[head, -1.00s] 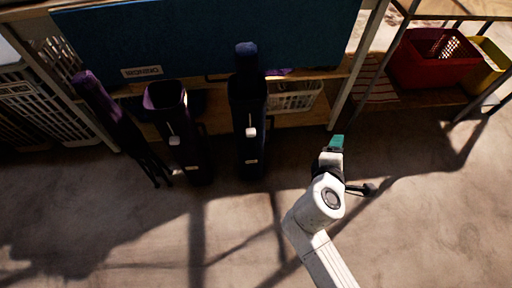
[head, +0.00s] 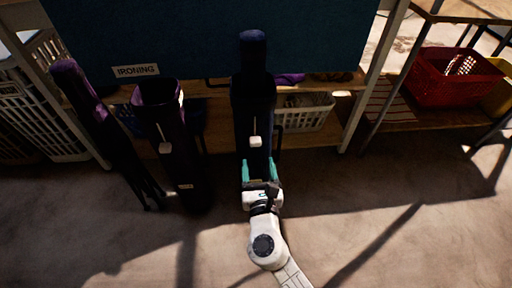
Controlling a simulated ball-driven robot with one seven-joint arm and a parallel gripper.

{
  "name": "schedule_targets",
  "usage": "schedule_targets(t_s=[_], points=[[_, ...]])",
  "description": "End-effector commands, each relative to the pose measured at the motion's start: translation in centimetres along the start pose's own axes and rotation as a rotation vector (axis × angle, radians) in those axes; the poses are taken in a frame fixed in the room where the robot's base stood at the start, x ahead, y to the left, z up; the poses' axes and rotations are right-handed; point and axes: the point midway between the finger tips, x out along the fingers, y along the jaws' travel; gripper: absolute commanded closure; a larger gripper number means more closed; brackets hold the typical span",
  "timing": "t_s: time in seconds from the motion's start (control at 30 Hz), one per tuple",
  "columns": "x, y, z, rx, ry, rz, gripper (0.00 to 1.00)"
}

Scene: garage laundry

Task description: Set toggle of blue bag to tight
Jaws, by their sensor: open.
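The blue bag (head: 253,95) is a tall dark bag with a bluish top, standing upright in front of the shelf in the head view. A small white toggle (head: 255,141) sits on a thin cord on its front. My gripper (head: 260,166) is open, with teal fingertips pointing at the bag's lower front, just below the toggle in the picture. Nothing shows between the fingers. I cannot tell whether they touch the bag. The bag's lowest part is hidden behind my gripper.
A purple-lined open bag (head: 163,125) with its own white toggle stands left, beside a leaning purple-topped bundle (head: 95,120). A red basket (head: 450,78) is at right. The floor in front is clear.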

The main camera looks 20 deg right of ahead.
Motion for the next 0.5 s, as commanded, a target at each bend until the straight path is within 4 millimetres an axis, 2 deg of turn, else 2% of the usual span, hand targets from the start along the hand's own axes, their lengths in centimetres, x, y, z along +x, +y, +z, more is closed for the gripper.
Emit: schedule_targets(t_s=[0.1,0.3,0.5], points=[[2.4,-0.1,-0.1,0.001,-0.003,-0.003,0.38],[5.7,0.0,-0.1,0.001,-0.002,-0.001,0.38],[7.5,0.0,-0.1,0.002,0.0,-0.001,0.38]])
